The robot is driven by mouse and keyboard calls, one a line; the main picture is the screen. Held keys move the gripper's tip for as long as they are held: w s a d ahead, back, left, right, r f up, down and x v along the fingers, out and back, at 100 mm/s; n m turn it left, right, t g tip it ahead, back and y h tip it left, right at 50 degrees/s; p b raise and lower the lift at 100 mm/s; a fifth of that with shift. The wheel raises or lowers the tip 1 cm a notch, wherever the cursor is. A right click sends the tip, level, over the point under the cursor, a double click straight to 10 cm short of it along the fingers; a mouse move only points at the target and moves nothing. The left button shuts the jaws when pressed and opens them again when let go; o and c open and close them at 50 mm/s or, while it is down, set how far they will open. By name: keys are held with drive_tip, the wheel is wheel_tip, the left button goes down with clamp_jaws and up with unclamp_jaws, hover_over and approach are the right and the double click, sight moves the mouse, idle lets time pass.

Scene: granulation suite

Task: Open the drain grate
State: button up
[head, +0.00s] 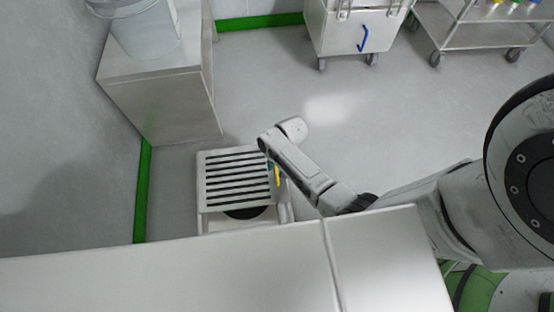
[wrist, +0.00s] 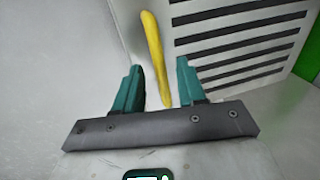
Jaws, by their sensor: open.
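The drain grate (head: 237,176) is a pale square panel with dark slots, set on a pale frame on the floor. A dark round opening (head: 243,212) shows past its near edge, so the grate appears raised or tilted there. Its slots also show in the wrist view (wrist: 235,40). A yellow handle (head: 277,176) is at the grate's right side. In the wrist view, my gripper (wrist: 158,65) is open, and the yellow handle (wrist: 152,40) runs between its teal fingers with gaps visible on both sides. Contact cannot be seen. In the head view, my forearm hides most of the gripper.
A steel plinth (head: 165,95) with a bucket (head: 145,30) stands behind the grate. A wall with a green skirting (head: 143,190) is at left. A white counter (head: 150,285) spans the front. A white cabinet (head: 340,38) and a wheeled trolley (head: 480,38) stand at the back. The middle floor is clear.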

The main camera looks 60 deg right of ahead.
drive_tip(key=shift+f, duration=0.15)
clamp_jaws()
idle(0.4)
